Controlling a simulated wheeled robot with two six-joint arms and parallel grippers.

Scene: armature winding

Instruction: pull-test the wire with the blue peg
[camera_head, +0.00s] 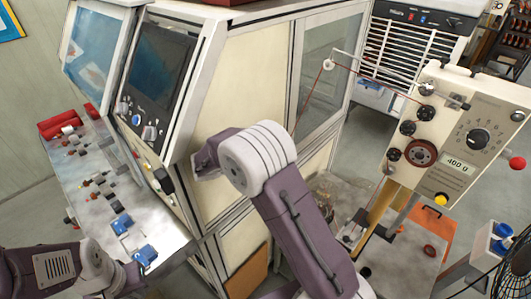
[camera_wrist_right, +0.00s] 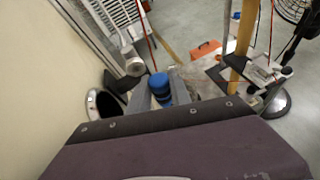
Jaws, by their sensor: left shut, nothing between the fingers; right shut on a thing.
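The blue peg (camera_wrist_right: 159,86) is held upright between the grey fingers of my right gripper (camera_wrist_right: 160,97) in the right wrist view. In the head view my right arm crosses the middle, and I cannot make out its gripper or the peg. A thin red wire (camera_head: 376,79) runs from the tension unit (camera_head: 457,115) to a small white pulley (camera_head: 328,64), then down behind my right arm. Its lower end is hidden. My left gripper (camera_head: 132,274) is low at the left, shut and empty, near the front of the sloping panel.
A cream machine cabinet (camera_head: 240,95) with a dark screen (camera_head: 159,66) stands beside my right arm. Blue blocks (camera_head: 145,255) sit on the sloping panel (camera_head: 85,185). The tension unit's display reads 400 g. A fan (camera_head: 507,268) stands at the lower right.

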